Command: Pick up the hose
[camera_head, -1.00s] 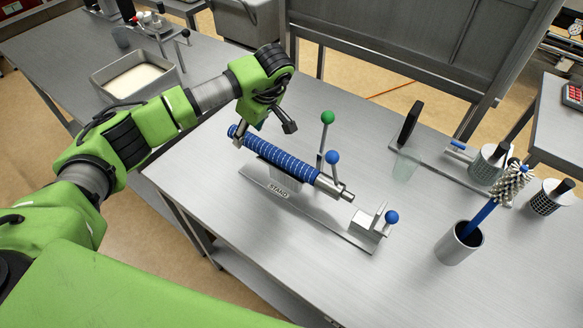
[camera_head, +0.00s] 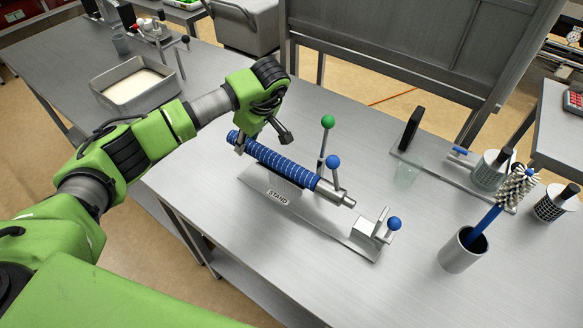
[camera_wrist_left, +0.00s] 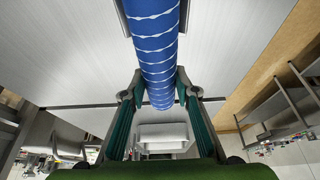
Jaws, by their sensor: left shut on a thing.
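The hose (camera_head: 275,163) is a blue ribbed tube with white bands. It lies along the metal stand (camera_head: 330,235) labelled STAND, and its near right end meets a silver metal fitting (camera_head: 335,194). My left gripper (camera_head: 262,146) is at the hose's far left end with one finger on each side, shut on it. In the left wrist view the hose (camera_wrist_left: 155,45) runs down between the two fingers (camera_wrist_left: 158,88), which touch its sides. The contact under the hose is hidden. My right gripper is not in view.
A green-knobbed lever (camera_head: 327,122) and a blue-knobbed lever (camera_head: 333,161) rise beside the hose. A blue-knobbed clamp (camera_head: 393,224) is at the stand's right end. The front tabletop is clear.

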